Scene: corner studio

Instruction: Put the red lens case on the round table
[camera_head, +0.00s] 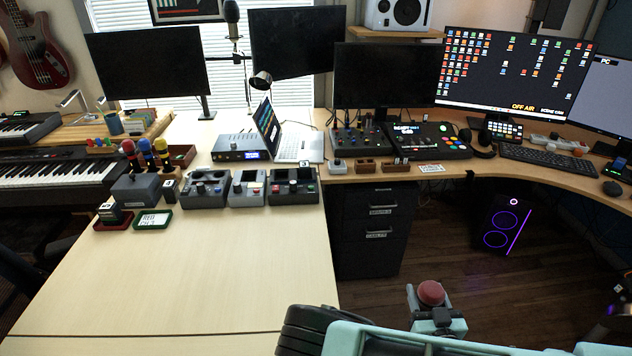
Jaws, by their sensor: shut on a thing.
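My gripper (436,314) is at the lower right of the head view, over the dark wooden floor. It is shut on the red lens case (431,292), a small round red thing that shows at the fingertips. The gripper hides part of its lower side. The case is held clear of the desks. No round table is in view.
A light wooden desk (180,280) fills the left, with its front half clear and control boxes (205,188) behind. A black drawer cabinet (372,228) stands under the corner desk. A PC tower (503,228) stands right of open floor (430,245).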

